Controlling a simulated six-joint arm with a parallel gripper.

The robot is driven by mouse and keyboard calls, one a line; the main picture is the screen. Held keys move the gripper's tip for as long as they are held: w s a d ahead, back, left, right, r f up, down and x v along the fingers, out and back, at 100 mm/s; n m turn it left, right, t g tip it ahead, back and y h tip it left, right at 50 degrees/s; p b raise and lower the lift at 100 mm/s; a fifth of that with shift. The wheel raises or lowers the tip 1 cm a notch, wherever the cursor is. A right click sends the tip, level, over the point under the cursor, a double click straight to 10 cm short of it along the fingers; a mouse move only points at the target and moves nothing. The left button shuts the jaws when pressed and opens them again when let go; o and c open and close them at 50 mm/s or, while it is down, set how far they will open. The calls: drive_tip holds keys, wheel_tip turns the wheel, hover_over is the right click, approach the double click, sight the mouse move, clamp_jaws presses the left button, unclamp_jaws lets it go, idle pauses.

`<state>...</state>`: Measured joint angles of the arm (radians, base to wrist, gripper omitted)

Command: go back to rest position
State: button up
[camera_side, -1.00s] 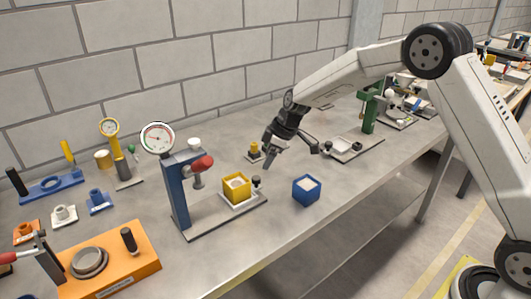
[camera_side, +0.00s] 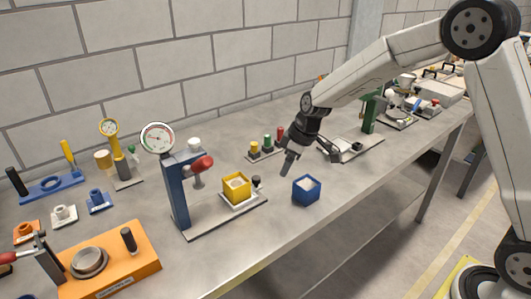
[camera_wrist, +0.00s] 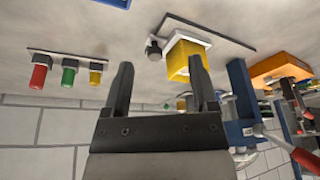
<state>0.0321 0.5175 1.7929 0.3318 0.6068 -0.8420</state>
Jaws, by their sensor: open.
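My gripper (camera_side: 312,157) is open and empty above the bench, behind and above the blue box (camera_side: 307,190) in the side view. In the wrist view its two fingers (camera_wrist: 158,88) stand apart with nothing between them. The blue box holds pale material and stands alone on the bench; only its edge (camera_wrist: 112,2) shows at the top of the wrist view. A yellow box (camera_side: 236,188) with pale filling sits on the base of the blue stand with a dial gauge, left of my gripper. The yellow box also shows in the wrist view (camera_wrist: 180,66), beyond the right finger.
The blue gauge stand (camera_side: 177,192) with a red knob rises left of the yellow box. A green stand (camera_side: 369,112) is right of my gripper. A plate with yellow, green and red pegs (camera_side: 265,149) lies behind it. An orange fixture (camera_side: 110,262) is front left.

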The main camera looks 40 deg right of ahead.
drive_tip(key=s+d+f+m+h, duration=0.1)
drive_tip(key=s+m, duration=0.5)
drive_tip(key=s, duration=1.5)
drive_tip(key=shift+s+d+h, duration=0.35)
drive_tip(key=shift+h, duration=0.15)
